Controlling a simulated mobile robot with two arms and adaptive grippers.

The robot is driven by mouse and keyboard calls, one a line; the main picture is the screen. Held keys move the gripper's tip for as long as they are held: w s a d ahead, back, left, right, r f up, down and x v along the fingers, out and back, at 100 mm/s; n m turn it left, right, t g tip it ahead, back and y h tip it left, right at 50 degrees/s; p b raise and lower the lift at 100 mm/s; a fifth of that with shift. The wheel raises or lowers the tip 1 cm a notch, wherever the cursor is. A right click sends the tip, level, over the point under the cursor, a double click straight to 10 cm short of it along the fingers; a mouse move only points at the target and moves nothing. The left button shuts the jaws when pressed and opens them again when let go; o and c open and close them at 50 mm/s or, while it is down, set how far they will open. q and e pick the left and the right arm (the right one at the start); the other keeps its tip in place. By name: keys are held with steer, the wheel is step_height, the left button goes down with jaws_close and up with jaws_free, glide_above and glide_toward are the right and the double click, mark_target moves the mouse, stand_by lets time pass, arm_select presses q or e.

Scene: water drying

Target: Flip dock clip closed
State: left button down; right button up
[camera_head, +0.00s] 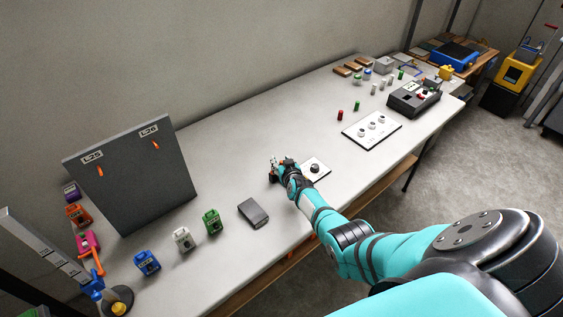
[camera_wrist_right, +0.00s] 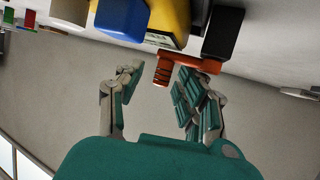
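My right gripper (camera_head: 274,168) is low over the middle of the white table in the head view. In the right wrist view its two fingers (camera_wrist_right: 157,78) are apart. An orange ridged piece (camera_wrist_right: 162,68), apparently the dock clip, sits between the fingertips, closer to the right-hand finger. Whether the fingers touch the clip I cannot tell. In the head view the gripper mostly hides the clip and the dock. My left gripper is not in view.
A tall grey panel (camera_head: 135,178) and several coloured small devices stand farther left. A white three-knob board (camera_head: 372,130) lies at right.

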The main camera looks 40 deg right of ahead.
steer(key=shift+s+a, duration=0.3)
steer(key=shift+a, duration=0.05)
steer(key=v, duration=1.1)
steer(key=shift+s+d+r, duration=0.15)
steer(key=shift+s+d, duration=0.05)
